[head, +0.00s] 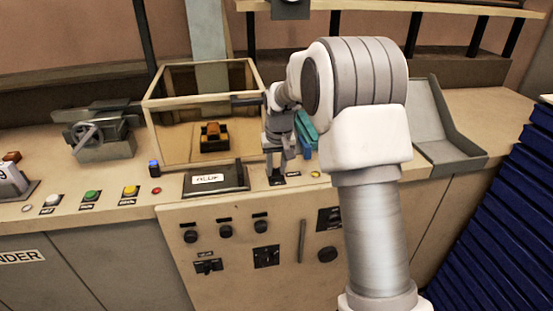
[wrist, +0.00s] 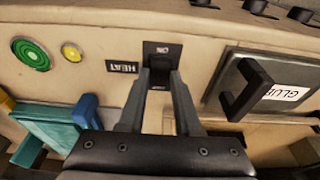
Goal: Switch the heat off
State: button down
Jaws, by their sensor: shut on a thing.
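The heat switch (wrist: 160,64) is a small black switch on a dark plate, with the HEAT label (wrist: 122,67) beside it and "ON" lettering on the plate, in the wrist view. My gripper (wrist: 160,78) has its two grey fingertips at the switch, one on either side, and is shut on it. In the head view my gripper (head: 277,168) points down at the front edge of the bench, over the switch plate (head: 278,181). The fingers hide part of the switch, and its exact position is hard to tell.
A dark GLUE box (head: 215,180) with a black handle (wrist: 248,92) sits close to my gripper. A teal object (head: 306,130) and a yellow button (head: 315,174) are on the other side. A clear-walled case (head: 160,135) stands behind, and a grey tray (head: 440,120) lies right.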

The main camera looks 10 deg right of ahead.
aim_at(278, 183)
jog(key=shift+w+g+p, duration=0.15)
jog(key=shift+g+p, duration=0.25)
jog(key=shift+p, duration=0.4)
jog(key=c, duration=0.6)
grip_release()
jog(key=shift+r, duration=0.1)
notch_tip(278, 183, up, 17)
jog(key=s, duration=0.2)
jog(key=shift+s, duration=0.2)
jog(key=shift+r, duration=0.1)
